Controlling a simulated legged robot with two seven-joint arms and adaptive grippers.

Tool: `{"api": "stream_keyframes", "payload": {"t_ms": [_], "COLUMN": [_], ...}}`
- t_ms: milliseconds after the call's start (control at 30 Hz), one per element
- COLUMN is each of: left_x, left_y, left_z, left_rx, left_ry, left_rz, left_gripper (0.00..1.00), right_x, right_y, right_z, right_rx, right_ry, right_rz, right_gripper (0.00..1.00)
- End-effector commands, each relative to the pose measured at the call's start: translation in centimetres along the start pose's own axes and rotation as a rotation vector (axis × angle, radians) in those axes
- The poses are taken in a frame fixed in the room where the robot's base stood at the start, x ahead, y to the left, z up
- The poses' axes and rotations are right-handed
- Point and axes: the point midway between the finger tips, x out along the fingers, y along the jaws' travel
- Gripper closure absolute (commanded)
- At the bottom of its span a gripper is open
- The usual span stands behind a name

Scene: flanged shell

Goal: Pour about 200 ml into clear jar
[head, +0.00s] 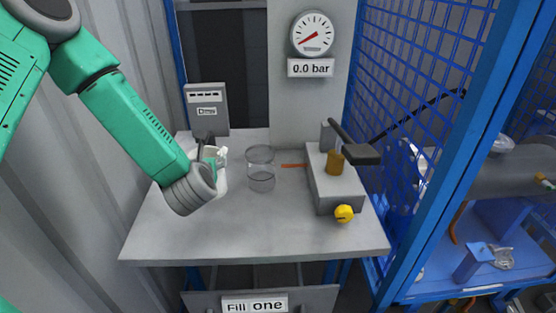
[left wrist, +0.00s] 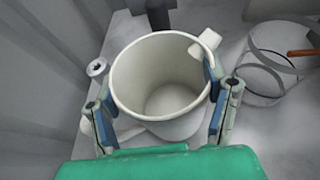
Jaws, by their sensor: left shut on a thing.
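A white jug (head: 222,182) is at the left of the grey table, partly hidden by my left arm. My left gripper (head: 208,160) is shut on it, with one finger on each side in the left wrist view (left wrist: 157,75). There the jug (left wrist: 128,60) opens toward the camera, its spout at the upper right. Its inside is pale, and I cannot tell whether it holds liquid. The clear jar (head: 261,172) stands upright just right of the jug, apart from it, and also shows in the left wrist view (left wrist: 272,72). A line crosses the jar; its contents are unclear. My right gripper is not in view.
A grey block with a brown cylinder and dark lever (head: 340,180) stands at the table's right, a yellow knob (head: 344,214) at its front. A grey box (head: 207,108) stands behind the jug. A blue mesh fence (head: 415,90) bounds the right. The table's front is clear.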

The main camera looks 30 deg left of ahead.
Motion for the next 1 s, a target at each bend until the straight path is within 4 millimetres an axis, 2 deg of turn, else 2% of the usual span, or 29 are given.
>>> {"api": "stream_keyframes", "payload": {"t_ms": [200,533,767,1000], "left_x": [-0.3,-0.6,-1.0,-0.7], "left_y": [-0.2,-0.4,-1.3,-2.0], "left_z": [-0.6,-0.5,0.2,0.9], "left_rx": [0.026,0.034,0.086,0.191], "left_ry": [-0.001,-0.003,0.013,0.062], "left_rz": [-0.070,-0.075,-0.052,-0.009], "left_gripper": [0.83,0.83,0.83,0.83], "right_x": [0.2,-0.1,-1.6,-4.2], "right_y": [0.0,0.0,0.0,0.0], "right_z": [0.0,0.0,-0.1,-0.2], "right_rx": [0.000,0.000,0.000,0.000], "right_ry": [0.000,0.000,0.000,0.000], "right_rz": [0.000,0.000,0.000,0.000], "right_gripper": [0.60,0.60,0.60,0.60]}}
